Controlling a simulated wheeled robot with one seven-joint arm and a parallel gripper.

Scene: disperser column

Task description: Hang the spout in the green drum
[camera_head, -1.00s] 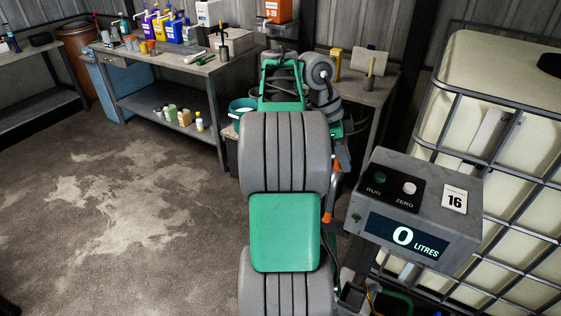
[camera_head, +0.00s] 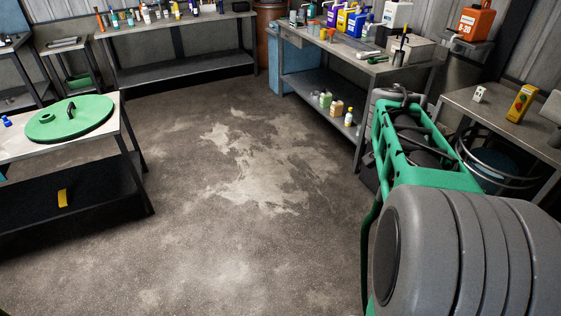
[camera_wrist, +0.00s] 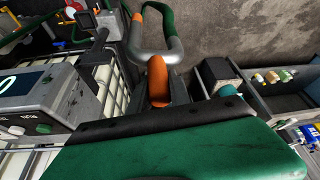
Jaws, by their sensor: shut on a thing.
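In the wrist view, my gripper (camera_wrist: 157,95) is shut on the spout (camera_wrist: 152,57), a bent grey metal tube with orange parts. A dark green hose or sleeve (camera_wrist: 160,20) joins it at the top. The gripper's fingers are mostly hidden behind the green and black body in the foreground. The gripper and spout are out of the head view. No green drum can be made out in either view. A round green lid (camera_head: 62,122) with a black handle lies on the bench at left in the head view.
The meter box (camera_wrist: 42,90) and caged tank (camera_wrist: 112,75) are at left in the wrist view. In the head view, a workbench with bottles (camera_head: 345,62) stands behind my arm, and a side table (camera_head: 510,120) is at right. The floor between the benches is clear.

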